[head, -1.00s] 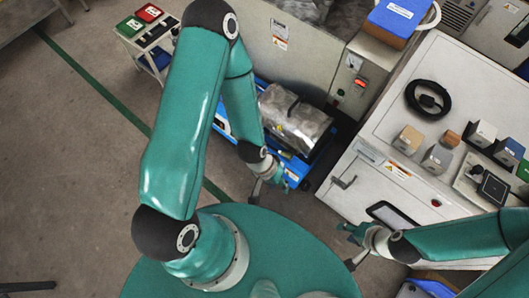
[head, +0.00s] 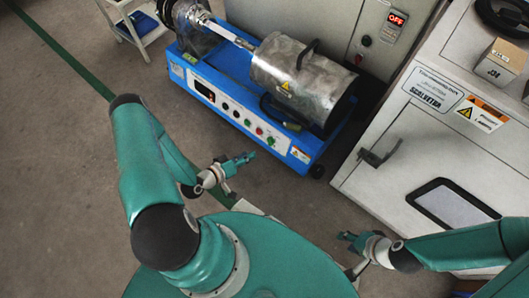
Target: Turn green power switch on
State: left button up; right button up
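A lit red sign reading OFF (head: 397,19) is on the grey cabinet at the top right. I cannot tell which control is the green power switch. My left gripper (head: 247,158) is in front of the blue machine, apart from its panel. My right gripper (head: 345,238) is low, left of the white cabinet, touching nothing visible. Their finger openings are unclear.
A metal cylinder with a handle (head: 300,80) lies on the blue machine. The white cabinet (head: 410,140) with a handle and window stands at the right. A small trolley (head: 130,20) is at the top left. Floor is clear between my base and the machine.

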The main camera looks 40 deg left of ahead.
pick_arm(q)
notch_tip(320, 180, down, 8)
jog(key=s+a+r+t+b, duration=0.1)
jog(key=s+a+b, duration=0.1)
jog(key=b, duration=0.2)
jog(key=w+d+f+b, duration=0.1)
jog(key=w+f+b, duration=0.1)
jog(key=w, duration=0.5)
jog(key=w+d+f+y+b, duration=0.1)
jog(key=w+f+b, duration=0.1)
jog(key=w, duration=0.6)
jog(key=shift+w+t+b, duration=0.2)
jog(key=shift+t+b, duration=0.1)
jog(key=shift+b, duration=0.25)
pick_arm(e)
notch_tip(320, 180, down, 12)
jog(key=shift+r, duration=0.2)
pick_arm(q)
jog(key=shift+d, duration=0.1)
